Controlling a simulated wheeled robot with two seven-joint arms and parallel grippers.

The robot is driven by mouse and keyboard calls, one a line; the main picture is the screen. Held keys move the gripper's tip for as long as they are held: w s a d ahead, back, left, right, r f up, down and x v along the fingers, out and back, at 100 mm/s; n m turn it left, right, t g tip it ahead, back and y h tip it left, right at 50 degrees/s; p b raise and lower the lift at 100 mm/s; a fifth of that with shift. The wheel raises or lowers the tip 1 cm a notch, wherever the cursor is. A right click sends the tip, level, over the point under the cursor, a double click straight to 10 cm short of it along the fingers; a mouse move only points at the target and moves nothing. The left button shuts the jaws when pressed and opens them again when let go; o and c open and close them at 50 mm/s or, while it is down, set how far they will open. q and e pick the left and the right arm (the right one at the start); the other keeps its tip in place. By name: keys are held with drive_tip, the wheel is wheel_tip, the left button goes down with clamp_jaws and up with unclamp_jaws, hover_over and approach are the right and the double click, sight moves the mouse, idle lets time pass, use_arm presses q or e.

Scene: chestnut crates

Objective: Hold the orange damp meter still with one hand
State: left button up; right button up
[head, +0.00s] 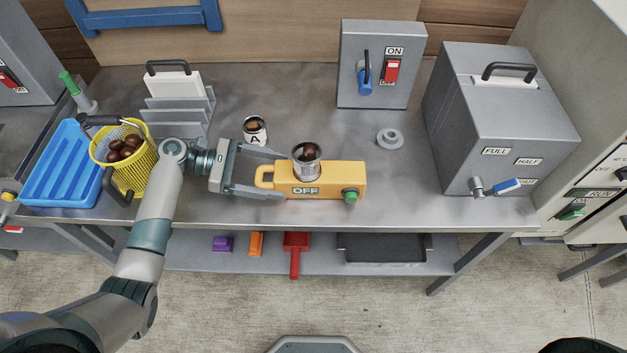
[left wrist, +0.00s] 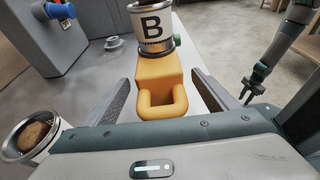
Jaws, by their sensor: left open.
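The orange damp meter (head: 332,186) lies on the grey bench in the head view, with an OFF label, a green knob at its right end and a loop handle at its left. A metal cup (head: 307,165) of chestnuts, marked B in the left wrist view (left wrist: 152,25), stands on it. My left gripper (head: 284,176) is open, its fingers on either side of the meter's handle end. The left wrist view shows the handle (left wrist: 162,107) between the fingers with gaps at both sides. My right gripper (left wrist: 250,92) appears small and dark there, its jaws unclear.
Cup A (head: 255,132) stands just behind my left gripper. A yellow basket (head: 146,170) of chestnuts and a blue tray (head: 58,190) are at the left. A grey switch box (head: 376,90) and a large grey machine (head: 510,115) stand behind and right. The bench right of the meter is clear.

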sight(297, 178)
use_arm(q)
drive_tip(key=b+x, duration=0.1)
drive_tip(key=x, duration=0.2)
drive_tip(key=shift+d+f, duration=0.15)
drive_tip(key=shift+f, duration=0.05)
drive_tip(key=x, duration=0.2)
drive_tip(key=shift+d+r+p, duration=0.15)
drive_tip(key=shift+d+p, duration=0.15)
drive_tip(key=shift+d, duration=0.05)
drive_tip(key=shift+x, duration=0.9)
